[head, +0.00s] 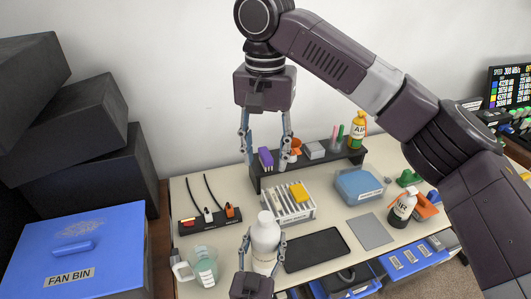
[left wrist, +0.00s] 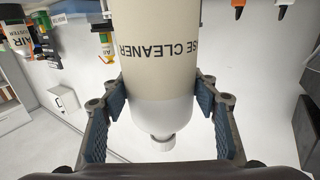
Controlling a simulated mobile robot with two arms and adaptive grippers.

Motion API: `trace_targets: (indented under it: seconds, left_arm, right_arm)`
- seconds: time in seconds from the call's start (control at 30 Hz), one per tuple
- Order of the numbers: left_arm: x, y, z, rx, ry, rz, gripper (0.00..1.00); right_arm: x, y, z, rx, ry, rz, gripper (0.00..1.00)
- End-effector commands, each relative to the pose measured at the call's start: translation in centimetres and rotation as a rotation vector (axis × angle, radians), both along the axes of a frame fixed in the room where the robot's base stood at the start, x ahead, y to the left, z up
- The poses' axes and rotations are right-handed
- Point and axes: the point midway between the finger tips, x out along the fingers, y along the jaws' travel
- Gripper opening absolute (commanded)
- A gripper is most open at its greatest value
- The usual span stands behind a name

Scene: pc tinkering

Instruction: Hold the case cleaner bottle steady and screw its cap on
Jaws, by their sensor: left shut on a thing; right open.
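The white case cleaner bottle (head: 265,243) stands upright near the table's front; its lettering shows upside down in the left wrist view (left wrist: 158,50). My left gripper (head: 264,249) is shut on the bottle, one finger on each side below its top. A small white cap-like piece (left wrist: 162,141) sits at the bottle's narrow top; whether it is the cap or the bare neck I cannot tell. My right gripper (head: 267,160) points down, open, well above and behind the bottle top. A small pale thing (head: 284,160) shows by its right finger; I cannot tell what it is.
A slotted tray (head: 289,214) stands just behind the bottle. A dark shelf (head: 315,168) with small items is at the back. The blue fan bin (head: 75,245) is far left.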

Motion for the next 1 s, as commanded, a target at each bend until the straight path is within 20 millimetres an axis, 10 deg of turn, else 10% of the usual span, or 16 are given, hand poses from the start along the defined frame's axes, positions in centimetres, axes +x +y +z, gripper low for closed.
trace_targets:
  seconds: [0.1,0.13,0.3,0.67,1.0]
  left_arm:
    - [0.0,0.0,0.0,0.000,0.000,0.000,0.26]
    - [0.0,0.0,0.0,0.000,0.000,0.000,0.58]
    - [0.0,0.0,0.0,0.000,0.000,0.000,0.75]
    - [-0.6,0.1,0.0,0.000,0.001,0.000,0.75]
    - [-7.0,1.5,-0.1,0.001,0.004,-0.001,0.75]
  right_arm:
    - [0.0,0.0,0.0,0.000,0.000,0.000,0.41]
    - [0.0,0.0,0.0,0.000,0.000,0.000,0.41]
    - [0.0,0.0,-0.1,0.000,0.000,0.001,0.41]
    - [0.0,0.0,-0.1,0.000,0.000,0.001,0.41]
    - [0.0,0.0,-0.1,0.000,0.000,0.000,0.41]
